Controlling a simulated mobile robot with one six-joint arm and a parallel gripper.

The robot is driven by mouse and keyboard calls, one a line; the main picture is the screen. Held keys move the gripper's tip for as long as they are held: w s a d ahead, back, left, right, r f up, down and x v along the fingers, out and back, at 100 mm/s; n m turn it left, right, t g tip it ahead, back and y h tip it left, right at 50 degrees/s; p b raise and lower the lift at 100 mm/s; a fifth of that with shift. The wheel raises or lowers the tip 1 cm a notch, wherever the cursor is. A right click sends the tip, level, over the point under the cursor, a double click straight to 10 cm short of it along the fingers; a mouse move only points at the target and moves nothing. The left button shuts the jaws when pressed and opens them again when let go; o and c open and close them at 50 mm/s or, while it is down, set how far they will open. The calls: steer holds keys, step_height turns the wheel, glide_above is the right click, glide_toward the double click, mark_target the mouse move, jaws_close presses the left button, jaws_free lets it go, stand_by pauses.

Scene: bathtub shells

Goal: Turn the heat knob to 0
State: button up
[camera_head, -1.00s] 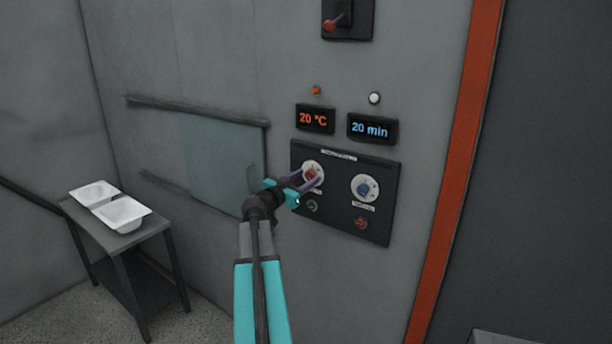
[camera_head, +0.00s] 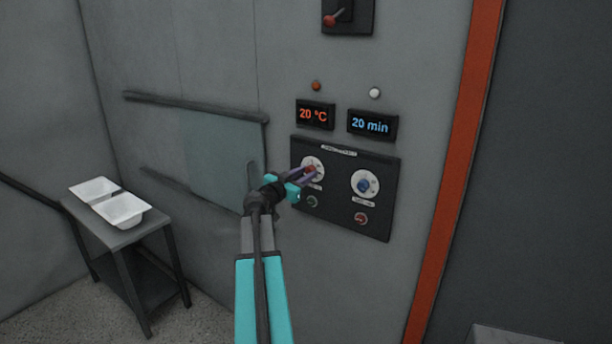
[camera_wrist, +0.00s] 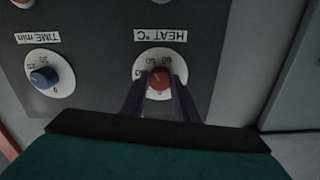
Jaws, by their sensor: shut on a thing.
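The heat knob is a red knob (camera_head: 311,169) on a white dial at the upper left of the dark control panel (camera_head: 380,225). In the wrist view the red knob (camera_wrist: 159,80) sits under an upside-down "HEAT °C" label. My gripper (camera_head: 308,172) reaches it from the lower left in the head view. Its purple fingers (camera_wrist: 160,88) are shut on the red knob, one on each side. The fingers hide part of the dial scale. The red display (camera_head: 315,116) above reads 20 °C.
The blue time knob (camera_head: 364,185) is right of the heat knob, under a display (camera_head: 372,126) reading 20 min. A green button (camera_head: 312,202) and a red button (camera_head: 361,218) sit below. A table (camera_head: 125,238) with white tubs stands left.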

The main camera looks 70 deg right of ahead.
steer(key=shift+f+n+b, duration=0.2)
steer(key=shift+n+b, duration=0.2)
steer(key=shift+b, duration=0.4)
steer(key=n+b, duration=0.9)
steer(key=n, duration=0.4)
steer(key=shift+r, duration=0.1)
steer(key=n, duration=0.4)
steer(key=shift+r+n+p, duration=0.1)
steer(key=shift+n+p, duration=0.2)
steer(key=shift+p, duration=0.1)
steer(key=n+p, duration=0.1)
steer(key=n, duration=0.2)
steer(key=shift+n, duration=0.3)
steer(key=n+p, duration=0.3)
steer(key=n, duration=0.2)
steer(key=shift+s, duration=0.1)
steer(key=shift+n+p, duration=0.95)
steer(key=shift+n, duration=0.35)
